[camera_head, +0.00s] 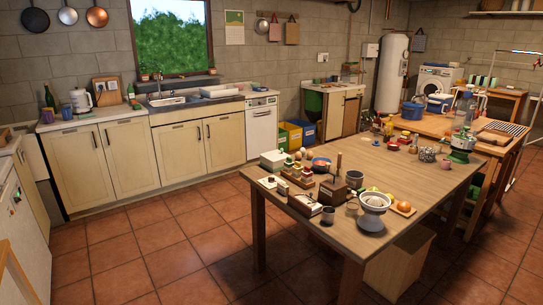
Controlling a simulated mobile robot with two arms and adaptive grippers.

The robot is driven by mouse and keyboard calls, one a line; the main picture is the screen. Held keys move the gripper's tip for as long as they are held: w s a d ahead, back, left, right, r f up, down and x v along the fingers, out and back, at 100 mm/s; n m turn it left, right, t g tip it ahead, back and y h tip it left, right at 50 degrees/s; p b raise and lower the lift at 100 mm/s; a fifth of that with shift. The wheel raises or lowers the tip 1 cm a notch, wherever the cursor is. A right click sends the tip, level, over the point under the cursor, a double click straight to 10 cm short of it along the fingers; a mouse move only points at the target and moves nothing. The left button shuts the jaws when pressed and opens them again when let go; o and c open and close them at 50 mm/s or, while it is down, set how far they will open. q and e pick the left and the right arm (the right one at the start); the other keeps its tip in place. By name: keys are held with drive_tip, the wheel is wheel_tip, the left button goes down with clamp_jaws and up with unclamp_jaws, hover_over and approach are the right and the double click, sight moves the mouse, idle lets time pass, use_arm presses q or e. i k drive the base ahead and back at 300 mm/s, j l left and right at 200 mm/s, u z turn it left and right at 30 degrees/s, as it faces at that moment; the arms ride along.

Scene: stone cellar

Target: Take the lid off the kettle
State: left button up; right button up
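A white kettle (81,100) stands upright on the left counter (95,117), close to the wall. It is small in this view, and I cannot make out its lid as a separate part. Neither of my grippers shows in the head view.
A wooden board (106,90) stands just right of the kettle, and a green bottle (49,98) stands to its left. The sink (172,101) is further right. A large wooden table (300,240) crowded with small items stands on the right. Tiled floor (170,245) lies open before the cabinets.

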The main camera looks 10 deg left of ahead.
sight(80, 103)
drive_tip(key=i+j+u, duration=0.1)
drive_tip(key=i+u, duration=0.25)
drive_tip(key=i+l+u, duration=0.1)
drive_tip(key=i+u, duration=0.25)
drive_tip(key=i, duration=0.15)
drive_tip(key=i+l+u, duration=0.15)
drive_tip(key=i+u, duration=0.25)
drive_tip(key=i+j+u, duration=0.1)
drive_tip(key=i, duration=0.7)
drive_tip(key=i+j+u, duration=0.1)
drive_tip(key=i, duration=0.65)
drive_tip(key=i+u, duration=0.15)
drive_tip(key=i, duration=0.65)
drive_tip(key=i+l+u, duration=0.1)
drive_tip(key=i, duration=0.65)
drive_tip(key=i+l+u, duration=0.1)
drive_tip(key=i, duration=0.7)
